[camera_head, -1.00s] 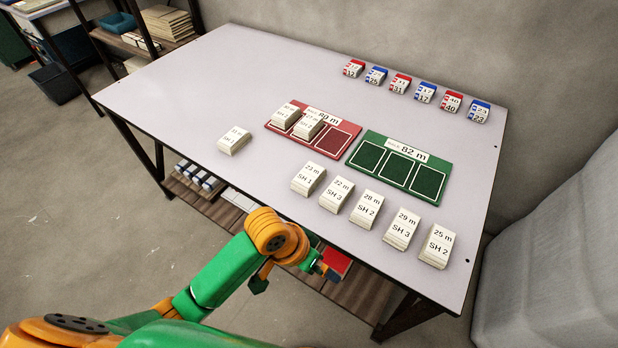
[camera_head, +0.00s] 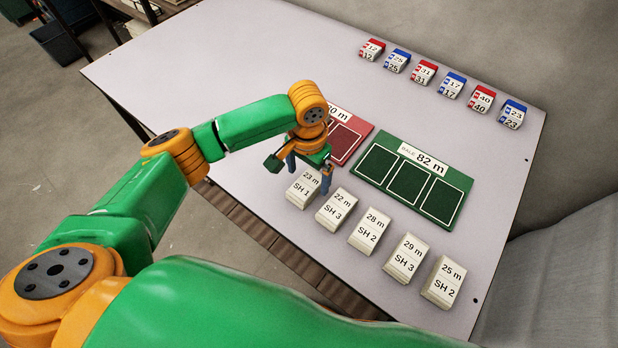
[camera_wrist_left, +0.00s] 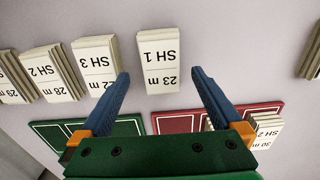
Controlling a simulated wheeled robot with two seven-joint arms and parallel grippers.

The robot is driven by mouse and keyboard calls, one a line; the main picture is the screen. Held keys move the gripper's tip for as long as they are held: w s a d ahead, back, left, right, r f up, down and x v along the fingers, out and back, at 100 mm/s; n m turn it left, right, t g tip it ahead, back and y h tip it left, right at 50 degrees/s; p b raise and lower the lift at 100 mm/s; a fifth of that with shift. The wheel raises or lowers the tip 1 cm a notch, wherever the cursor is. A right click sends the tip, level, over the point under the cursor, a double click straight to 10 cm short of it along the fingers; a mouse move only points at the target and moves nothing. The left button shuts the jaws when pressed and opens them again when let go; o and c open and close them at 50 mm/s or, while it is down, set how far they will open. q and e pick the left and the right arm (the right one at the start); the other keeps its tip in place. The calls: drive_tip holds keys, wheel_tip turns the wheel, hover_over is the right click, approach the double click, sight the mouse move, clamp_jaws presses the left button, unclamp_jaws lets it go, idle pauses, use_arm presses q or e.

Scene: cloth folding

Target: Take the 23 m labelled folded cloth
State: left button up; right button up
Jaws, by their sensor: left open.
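The 23 m folded cloth (camera_head: 303,189), also marked SH 1, lies at the left end of the front row on the table. My left gripper (camera_head: 309,174) is above it, its two blue fingers apart. In the left wrist view the same 23 m cloth (camera_wrist_left: 159,62) lies flat, upside down to the camera, between the lines of the open fingers (camera_wrist_left: 160,88). The fingers hold nothing, and I cannot tell how far above the cloth they are. My right gripper is not in view.
Cloths marked 22 m (camera_head: 337,208), 28 m (camera_head: 370,230), 29 m (camera_head: 407,257) and 25 m (camera_head: 444,281) stand close by on the right. The green 82 m mat (camera_head: 414,179) is empty. My arm partly hides the red mat (camera_head: 351,138). Red and blue number blocks (camera_head: 452,84) line the back.

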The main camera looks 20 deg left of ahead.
sight(306, 184)
use_arm(q)
drive_tip(key=f, duration=0.3)
drive_tip(key=shift+s+a, duration=0.15)
drive_tip(key=shift+s, duration=0.2)
drive_tip(key=shift+w+f, duration=0.3)
drive_tip(key=shift+f, duration=0.2)
drive_tip(key=shift+s+r, duration=0.1)
drive_tip(key=c, duration=1.4)
drive_tip(key=shift+r, duration=0.1)
